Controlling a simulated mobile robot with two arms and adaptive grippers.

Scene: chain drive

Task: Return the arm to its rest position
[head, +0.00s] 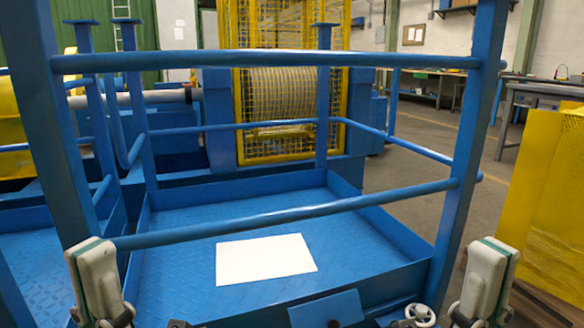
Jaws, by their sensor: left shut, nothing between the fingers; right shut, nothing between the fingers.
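My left gripper (178,323) shows only as a small dark part at the bottom edge, left of the middle. My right gripper (404,323) shows as a dark part at the bottom edge, right of the middle, beside a grey round part. Most of both is cut off by the picture edge. Both are shut and I see nothing held. My pale arm links stand upright at the lower left and lower right, in front of the blue railing (290,213).
A blue platform (190,215) with a raised rim and railings stands close ahead, with a white sheet (265,258) on its floor. A yellow mesh cage (280,90) around a wound drum is behind it. A yellow mesh guard (560,190) stands at right. Open floor (415,150) lies beyond.

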